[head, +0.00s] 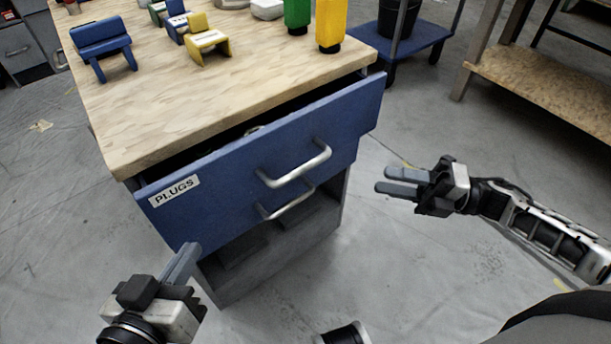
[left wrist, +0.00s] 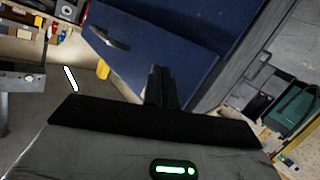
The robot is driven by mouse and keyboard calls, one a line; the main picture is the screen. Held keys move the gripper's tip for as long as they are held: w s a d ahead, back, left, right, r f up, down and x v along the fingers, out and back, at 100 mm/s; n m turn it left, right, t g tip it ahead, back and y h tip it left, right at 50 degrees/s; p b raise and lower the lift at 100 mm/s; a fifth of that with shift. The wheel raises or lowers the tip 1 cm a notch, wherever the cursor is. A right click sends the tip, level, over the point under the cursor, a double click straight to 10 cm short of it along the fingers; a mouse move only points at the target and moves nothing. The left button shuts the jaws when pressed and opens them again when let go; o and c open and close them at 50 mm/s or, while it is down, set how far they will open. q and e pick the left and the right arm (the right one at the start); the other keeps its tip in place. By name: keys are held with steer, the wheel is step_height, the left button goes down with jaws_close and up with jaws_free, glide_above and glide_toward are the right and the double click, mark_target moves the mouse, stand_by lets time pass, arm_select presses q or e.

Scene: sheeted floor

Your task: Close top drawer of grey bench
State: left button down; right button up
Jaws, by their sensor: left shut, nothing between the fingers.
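The grey bench (head: 331,221) has a wooden top and blue drawer fronts. Its top drawer (head: 230,160), labelled PLUGS, stands partly open, with a dark gap between its front and the bench top. The top drawer has a silver handle (head: 296,168); a second handle (head: 287,205) sits just below. My left gripper (head: 183,262) is shut and empty, near the lower left of the drawer fronts. In the left wrist view its fingers (left wrist: 155,88) overlap a blue front (left wrist: 165,55); contact cannot be told. My right gripper (head: 388,181) is right of the bench, apart from it, its two fingers slightly separated.
On the bench top (head: 250,75) are a blue stand (head: 102,45), a yellow stand (head: 207,42), and green (head: 298,14) and yellow (head: 331,25) containers. A blue cart (head: 405,42) and a wooden-shelved rack (head: 545,85) stand behind right.

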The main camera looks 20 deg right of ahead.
mark_target(306, 164)
steer(key=b+x, duration=0.1)
steer(key=x, duration=1.4)
steer(key=shift+a+r, duration=0.1)
steer(key=shift+a, duration=0.25)
jaws_close()
